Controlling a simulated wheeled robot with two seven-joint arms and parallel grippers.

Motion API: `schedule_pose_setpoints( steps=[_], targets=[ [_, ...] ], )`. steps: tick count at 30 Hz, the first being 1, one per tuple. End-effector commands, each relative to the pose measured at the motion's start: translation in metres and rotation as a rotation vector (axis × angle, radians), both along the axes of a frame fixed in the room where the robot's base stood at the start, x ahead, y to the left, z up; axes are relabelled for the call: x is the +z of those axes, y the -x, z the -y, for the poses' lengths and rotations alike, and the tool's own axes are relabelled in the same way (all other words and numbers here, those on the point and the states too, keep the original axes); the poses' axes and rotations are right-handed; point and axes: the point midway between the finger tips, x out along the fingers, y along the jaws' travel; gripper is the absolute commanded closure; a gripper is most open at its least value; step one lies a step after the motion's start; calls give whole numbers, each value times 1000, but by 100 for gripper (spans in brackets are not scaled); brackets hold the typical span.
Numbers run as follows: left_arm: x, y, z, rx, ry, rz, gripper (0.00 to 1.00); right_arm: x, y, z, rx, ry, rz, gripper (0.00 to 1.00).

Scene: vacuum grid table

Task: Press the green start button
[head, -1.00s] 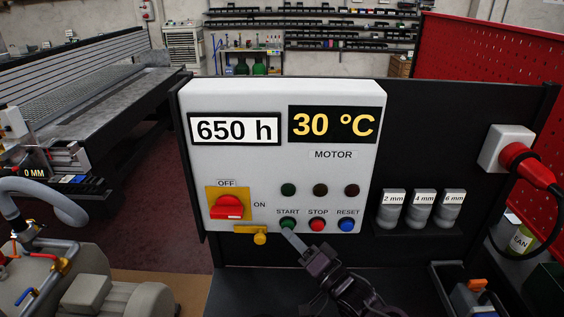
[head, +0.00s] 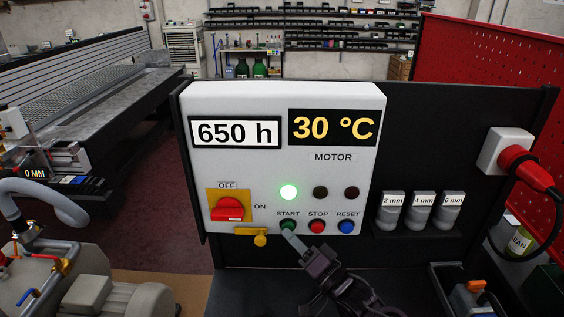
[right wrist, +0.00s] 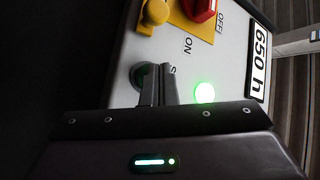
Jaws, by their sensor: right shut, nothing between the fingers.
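The green start button (head: 288,225) sits at the lower middle of the white control box (head: 245,165), above my right gripper. The green lamp (head: 289,192) above it is lit; it also shows bright in the right wrist view (right wrist: 204,93). My right gripper (head: 290,236) is shut and empty, its fingertips at the lower edge of the start button. In the right wrist view the shut fingers (right wrist: 158,78) overlap part of the dark green button (right wrist: 140,74); whether they touch it cannot be told. My left gripper is not in view.
The red stop button (head: 317,227) and blue reset button (head: 347,227) are close to the right. A red rotary switch (head: 228,208) and a yellow padlock (head: 260,239) are at the left. Grey containers (head: 422,210) stand further right.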

Motion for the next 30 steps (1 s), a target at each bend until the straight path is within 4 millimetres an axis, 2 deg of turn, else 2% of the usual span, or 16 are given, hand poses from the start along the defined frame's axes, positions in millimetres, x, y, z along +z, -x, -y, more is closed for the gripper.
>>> schedule_pose_setpoints(
  steps=[8, 22, 30],
  targets=[
    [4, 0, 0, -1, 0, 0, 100, 1, 4, 0, -1, 1, -1, 100],
    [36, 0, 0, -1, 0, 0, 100, 1, 50, 0, 1, 1, -3, 100],
    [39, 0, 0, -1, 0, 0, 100, -1, 61, 0, 1, 1, 0, 100]
  ],
)
